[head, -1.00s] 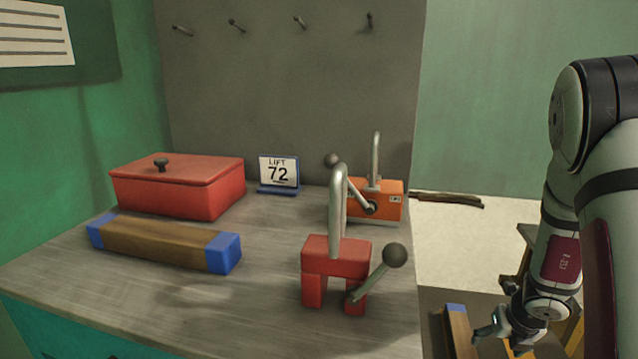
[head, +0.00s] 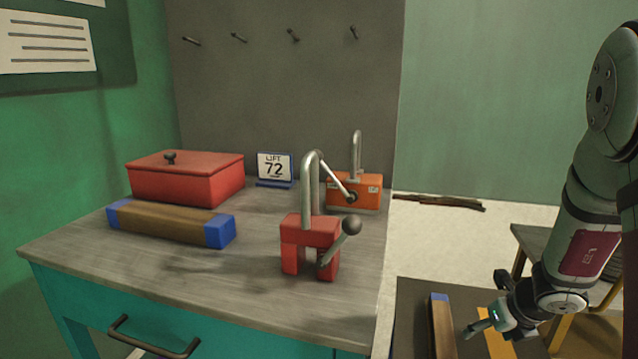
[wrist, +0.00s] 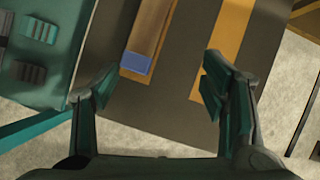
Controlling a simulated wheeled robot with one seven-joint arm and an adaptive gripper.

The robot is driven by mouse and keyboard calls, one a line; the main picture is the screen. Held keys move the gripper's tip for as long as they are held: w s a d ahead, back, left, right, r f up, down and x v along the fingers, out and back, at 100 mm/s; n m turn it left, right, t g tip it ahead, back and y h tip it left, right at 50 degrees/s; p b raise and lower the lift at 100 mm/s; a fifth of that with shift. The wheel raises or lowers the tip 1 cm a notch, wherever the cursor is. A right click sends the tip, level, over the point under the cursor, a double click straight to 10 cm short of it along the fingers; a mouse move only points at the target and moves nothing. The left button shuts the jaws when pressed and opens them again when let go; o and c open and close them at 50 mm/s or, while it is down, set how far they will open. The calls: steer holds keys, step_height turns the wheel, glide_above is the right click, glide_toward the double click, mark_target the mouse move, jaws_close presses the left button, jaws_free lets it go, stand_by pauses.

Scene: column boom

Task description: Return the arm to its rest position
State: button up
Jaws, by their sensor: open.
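My gripper (head: 490,301) is at the lower right in the head view, on the end of my arm hanging down at the right edge. In the wrist view my gripper (wrist: 155,90) has its two fingers wide apart with nothing between them. Below it is a dark surface (wrist: 105,50) carrying a brown bar with a blue end (wrist: 137,63). That bar with a blue end also shows in the head view (head: 441,325), left of my gripper. The gripper appears apart from it.
A grey worktop (head: 190,265) on a teal cabinet bears a red lidded box (head: 185,180), a wooden bar with blue ends (head: 165,222), a red clamp-like block (head: 310,231), an orange block (head: 350,194) and a "LIFT 72" sign (head: 275,168).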

steer(key=s+a+r+n+y, duration=0.2)
steer(key=a+r+n+y, duration=0.2)
steer(key=a+r+n, duration=0.75)
steer(key=s+a+r+n+g+y, duration=0.1)
steer(key=s+a+r+n+y, duration=0.1)
steer(key=s+a+r+n, duration=0.7)
steer(key=s+a+n+g+h, duration=0.1)
steer(key=s+a+n+g, duration=0.15)
steer(key=s+n, duration=0.6)
steer(key=s+d+n+g+h, duration=0.1)
steer(key=s+d+n+h, duration=0.15)
steer(key=s, duration=0.55)
steer(key=s+d+n+g+h, duration=0.15)
steer(key=s+n, duration=0.25)
steer(key=s, duration=0.4)
step_height(320, 180, up, 28)
steer(key=d+t+h+p, duration=0.1)
steer(key=t+p, duration=0.3)
steer(key=p, duration=2.2)
steer(key=shift+r+t, duration=0.2)
steer(key=shift+t, duration=0.2)
